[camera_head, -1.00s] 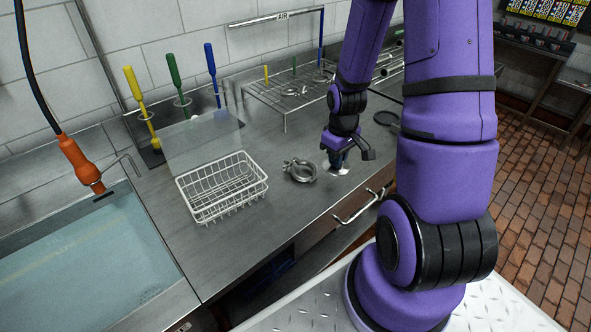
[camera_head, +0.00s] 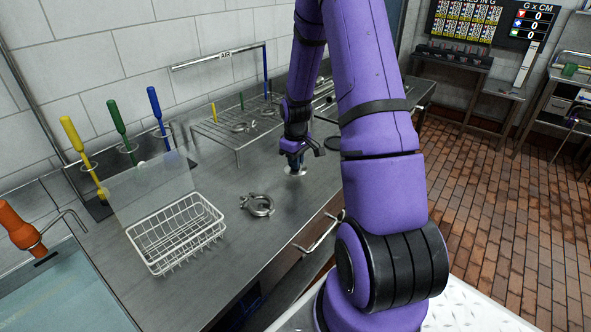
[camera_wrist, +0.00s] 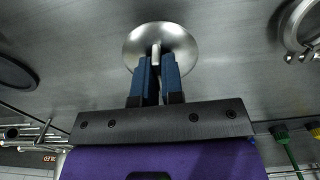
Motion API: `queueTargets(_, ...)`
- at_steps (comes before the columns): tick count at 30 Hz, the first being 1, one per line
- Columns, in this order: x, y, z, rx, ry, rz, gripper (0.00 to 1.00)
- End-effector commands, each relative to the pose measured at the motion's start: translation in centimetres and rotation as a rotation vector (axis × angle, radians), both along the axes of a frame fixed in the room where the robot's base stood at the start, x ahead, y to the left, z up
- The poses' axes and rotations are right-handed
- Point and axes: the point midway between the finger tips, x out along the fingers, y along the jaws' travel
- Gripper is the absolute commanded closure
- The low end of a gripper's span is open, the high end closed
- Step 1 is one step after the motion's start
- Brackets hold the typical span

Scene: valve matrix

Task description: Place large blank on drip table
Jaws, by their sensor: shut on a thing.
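The large blank, a round shiny steel disc with a short central stem (camera_wrist: 180,42), is between my fingertips in the wrist view. My gripper (camera_wrist: 156,62) is shut on its stem. In the head view my gripper (camera_head: 294,165) points down at the steel counter, and only a pale edge of the blank (camera_head: 297,172) shows below it. The blank is at or just above the counter; I cannot tell which. The drip table seems to be the raised wire rack (camera_head: 232,134) behind and left of my gripper, with small metal parts on it.
A ring clamp (camera_head: 257,205) lies left of my gripper. A white wire basket (camera_head: 175,233) stands further left, before coloured brushes (camera_head: 118,125) and a clear panel. An air pipe (camera_head: 218,57) rises over the rack. A dark round piece (camera_wrist: 14,72) lies nearby.

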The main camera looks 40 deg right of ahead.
Motion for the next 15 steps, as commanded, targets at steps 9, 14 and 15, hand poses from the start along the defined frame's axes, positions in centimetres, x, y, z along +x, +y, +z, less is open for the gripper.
queueTargets(9,0.5,-0.5,-3.1,0.002,0.002,0.0,1.0)
queueTargets(14,0.6,-0.5,-3.6,0.0,-0.001,0.0,1.0)
queueTargets(15,0.6,-0.5,-3.6,0.0,-0.001,0.0,1.0)
